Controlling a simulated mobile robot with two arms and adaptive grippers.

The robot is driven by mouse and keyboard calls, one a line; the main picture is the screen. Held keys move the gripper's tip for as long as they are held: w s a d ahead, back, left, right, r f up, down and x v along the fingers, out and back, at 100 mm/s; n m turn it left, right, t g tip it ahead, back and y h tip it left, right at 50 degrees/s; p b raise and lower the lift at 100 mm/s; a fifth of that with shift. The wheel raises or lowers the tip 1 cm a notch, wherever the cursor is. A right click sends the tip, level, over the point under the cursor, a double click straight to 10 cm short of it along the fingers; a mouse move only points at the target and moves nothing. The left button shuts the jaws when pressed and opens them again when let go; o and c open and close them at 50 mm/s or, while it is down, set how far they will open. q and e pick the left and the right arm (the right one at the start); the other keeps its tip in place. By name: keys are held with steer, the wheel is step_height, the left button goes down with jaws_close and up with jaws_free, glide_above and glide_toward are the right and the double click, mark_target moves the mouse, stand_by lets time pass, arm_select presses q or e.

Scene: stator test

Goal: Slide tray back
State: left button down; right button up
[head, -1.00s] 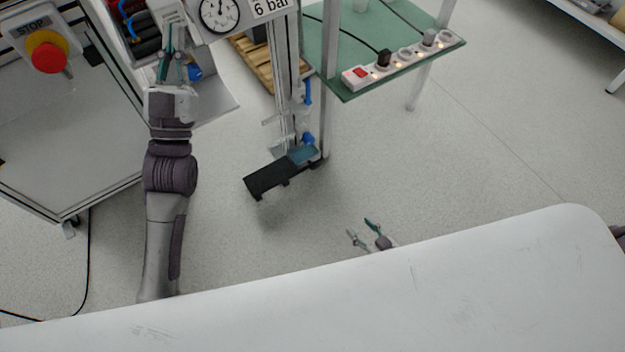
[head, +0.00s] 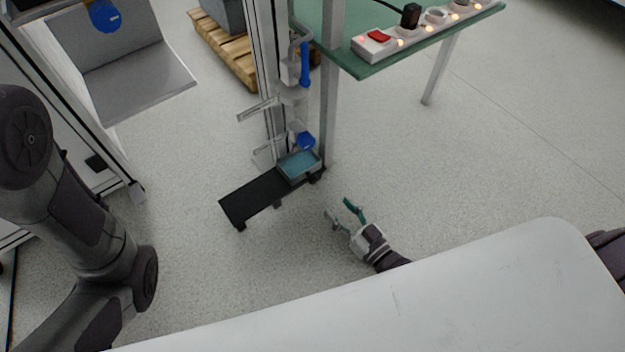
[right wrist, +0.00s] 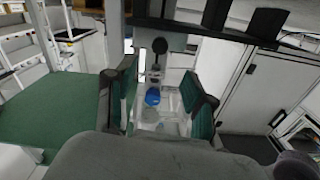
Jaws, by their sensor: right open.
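A black sliding platform (head: 252,198) sits low beside the frame post, with a small blue-lined tray (head: 299,165) at its right end. My right gripper (head: 344,213) is open and empty, to the lower right of the tray and apart from it. In the right wrist view, the two green-padded fingers (right wrist: 161,105) stand wide apart with nothing between them, and a blue knob (right wrist: 152,97) shows beyond. My left arm crosses the left edge of the head view, but its gripper is out of the picture.
A green-topped table (head: 345,50) with a lit power strip (head: 375,44) stands at the upper right. A wooden pallet (head: 225,48) lies behind the post. A grey metal plate (head: 140,83) juts out at the upper left.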

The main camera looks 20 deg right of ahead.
mark_target(315, 181)
steer(key=b+x, duration=0.5)
steer(key=x, duration=0.5)
steer(key=shift+w+f, duration=0.1)
steer(key=shift+f, duration=0.1)
steer(key=shift+w+a+r, duration=0.15)
steer(key=shift+w+a, duration=0.1)
steer(key=shift+w, duration=0.4)
steer(key=shift+c, duration=0.3)
jaws_close()
